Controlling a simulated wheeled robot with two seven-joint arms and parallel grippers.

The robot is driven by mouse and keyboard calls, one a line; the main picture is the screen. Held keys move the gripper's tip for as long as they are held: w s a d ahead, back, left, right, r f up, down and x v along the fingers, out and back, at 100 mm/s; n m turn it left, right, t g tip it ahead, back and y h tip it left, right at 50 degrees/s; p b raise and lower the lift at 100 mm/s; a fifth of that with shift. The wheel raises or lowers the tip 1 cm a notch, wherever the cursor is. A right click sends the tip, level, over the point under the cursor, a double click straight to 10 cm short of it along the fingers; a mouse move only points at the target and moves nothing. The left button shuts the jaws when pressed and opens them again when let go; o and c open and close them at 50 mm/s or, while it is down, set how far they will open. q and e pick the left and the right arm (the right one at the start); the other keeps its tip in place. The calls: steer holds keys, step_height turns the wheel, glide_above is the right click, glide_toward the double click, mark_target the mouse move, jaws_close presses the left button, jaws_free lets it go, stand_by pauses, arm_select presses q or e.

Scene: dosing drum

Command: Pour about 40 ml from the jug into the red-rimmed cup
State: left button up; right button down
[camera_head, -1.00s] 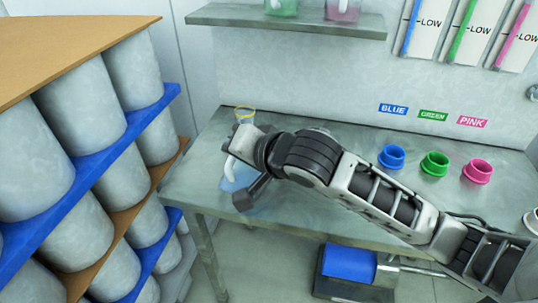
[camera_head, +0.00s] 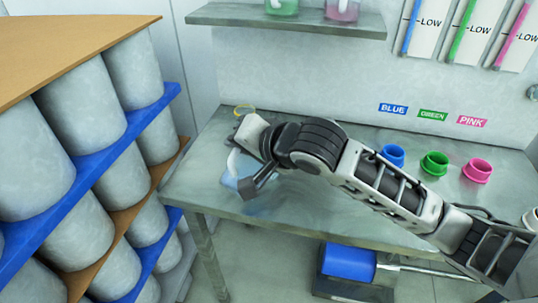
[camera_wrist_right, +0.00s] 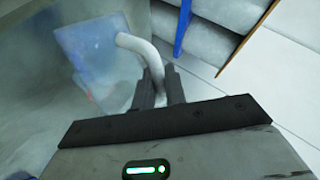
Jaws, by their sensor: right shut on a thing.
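The jug is a see-through, bluish vessel with a white curved handle. In the right wrist view the jug (camera_wrist_right: 90,60) is at upper left, and its handle runs between the two dark fingers of my right gripper (camera_wrist_right: 160,84), which is shut on it. In the head view my right gripper (camera_head: 246,162) is over the table's left end and hides most of the jug (camera_head: 229,181). I cannot tell its tilt or its height above the table. My left gripper is not in view.
Blue (camera_head: 392,156), green (camera_head: 434,164) and pink (camera_head: 477,171) pots stand on the table (camera_head: 330,232) at right. A pale round object (camera_head: 533,218) is cut off at the right edge. A rack of grey drums (camera_head: 75,110) stands at left, a shelf (camera_head: 290,22) above.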

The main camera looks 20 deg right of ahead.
mark_target(232, 180)
steer(key=shift+w+d+r+m+y, duration=0.3)
steer(key=shift+d+r, duration=0.05)
stand_by(1.6)
